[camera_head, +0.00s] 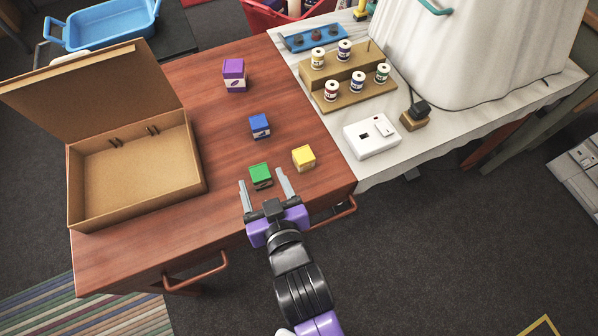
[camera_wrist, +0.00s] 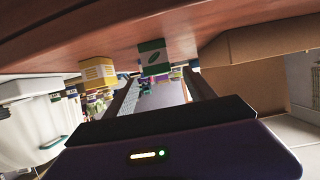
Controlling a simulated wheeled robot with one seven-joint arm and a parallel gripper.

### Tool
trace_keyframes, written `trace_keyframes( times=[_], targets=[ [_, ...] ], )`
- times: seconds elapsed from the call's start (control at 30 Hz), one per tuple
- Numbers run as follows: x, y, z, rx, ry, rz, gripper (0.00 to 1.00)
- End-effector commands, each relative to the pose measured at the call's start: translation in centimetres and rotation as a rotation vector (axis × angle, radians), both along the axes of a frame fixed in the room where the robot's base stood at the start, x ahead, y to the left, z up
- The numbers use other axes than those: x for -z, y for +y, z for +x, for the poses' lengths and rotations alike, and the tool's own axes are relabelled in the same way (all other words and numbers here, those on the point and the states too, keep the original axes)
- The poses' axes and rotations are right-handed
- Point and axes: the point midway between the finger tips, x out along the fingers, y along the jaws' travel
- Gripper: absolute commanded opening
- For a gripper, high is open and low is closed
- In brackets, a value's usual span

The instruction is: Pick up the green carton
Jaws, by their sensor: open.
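The green carton (camera_head: 261,175) is a small box with a green top and a pale lower side, near the front of the brown wooden table. My gripper (camera_head: 264,176) is open, with its two grey fingers pointing at the carton from the front, one on each side in the head view. In the wrist view the green carton (camera_wrist: 154,57) appears upside down just beyond and between the fingers (camera_wrist: 160,86). Nothing is held. Whether the fingertips touch the carton cannot be told.
A yellow carton (camera_head: 303,158) stands close to the right, a blue one (camera_head: 260,126) behind, and a purple one (camera_head: 234,75) farther back. An open cardboard box (camera_head: 200,187) is at left. A white device (camera_head: 371,139) and spool rack (camera_head: 352,99) are at right.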

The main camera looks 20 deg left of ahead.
Motion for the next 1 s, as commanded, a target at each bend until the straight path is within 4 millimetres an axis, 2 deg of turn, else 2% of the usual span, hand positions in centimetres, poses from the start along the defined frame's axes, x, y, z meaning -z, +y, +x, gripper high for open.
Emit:
trace_keyframes(
  times=[0.17, 0.7, 1.0],
  targets=[
    [1.0, 0.1, 0.3, 0.005, 0.025, -0.022, 0.64],
    [3.7, 4.3, 4.3, 0.006, 0.023, -0.019, 0.64],
    [4.0, 4.8, 4.8, 0.006, 0.023, -0.019, 0.64]
  ],
)
